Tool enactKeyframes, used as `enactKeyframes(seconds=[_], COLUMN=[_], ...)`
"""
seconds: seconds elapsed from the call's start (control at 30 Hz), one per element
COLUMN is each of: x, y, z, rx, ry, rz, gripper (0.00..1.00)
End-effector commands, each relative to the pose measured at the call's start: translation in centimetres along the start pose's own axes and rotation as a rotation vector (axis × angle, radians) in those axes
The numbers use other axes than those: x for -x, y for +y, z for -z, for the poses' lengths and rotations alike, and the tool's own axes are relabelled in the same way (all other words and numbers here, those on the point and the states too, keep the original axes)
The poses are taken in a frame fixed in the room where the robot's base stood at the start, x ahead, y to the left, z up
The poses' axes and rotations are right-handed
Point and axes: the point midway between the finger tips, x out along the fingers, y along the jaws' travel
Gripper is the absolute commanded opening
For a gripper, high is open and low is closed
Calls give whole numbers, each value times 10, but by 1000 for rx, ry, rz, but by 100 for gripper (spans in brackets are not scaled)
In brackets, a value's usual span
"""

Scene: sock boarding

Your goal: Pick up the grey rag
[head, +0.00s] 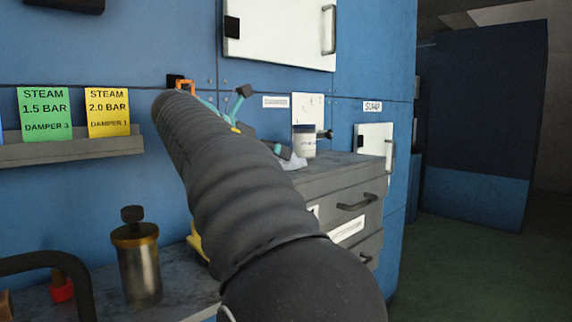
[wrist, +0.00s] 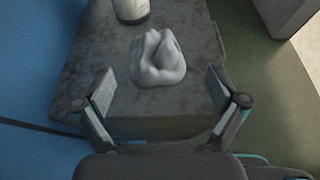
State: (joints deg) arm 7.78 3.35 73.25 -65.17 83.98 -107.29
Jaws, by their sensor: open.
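The grey rag (wrist: 158,60) is a crumpled light grey lump on the top of the grey cabinet in the wrist view. My gripper (wrist: 160,90) is open and empty, with its two fingers spread wide, one to each side and nearer than the rag. The rag lies beyond the fingertips, roughly centred between them. In the head view, a small pale part of the rag (head: 292,161) shows on the cabinet top, mostly hidden behind my arm and gripper (head: 246,118).
A white jar (head: 304,141) stands close beyond the rag; it also shows in the wrist view (wrist: 131,8). The drawer cabinet (head: 350,170) ends at an edge on the right. A blue wall (head: 110,65) stands behind. A metal oiler (head: 138,265) stands on the lower bench.

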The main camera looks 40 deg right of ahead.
Motion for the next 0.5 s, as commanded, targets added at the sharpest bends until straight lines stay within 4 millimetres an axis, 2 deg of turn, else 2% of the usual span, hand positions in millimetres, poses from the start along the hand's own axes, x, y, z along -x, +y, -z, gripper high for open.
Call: enactKeyframes(seconds=[0.27,0.5], x=[-20,-53], y=[1,6], z=[-1,-2], rx=[-2,-3], ry=[1,2], rz=[4,5], gripper=[96,96])
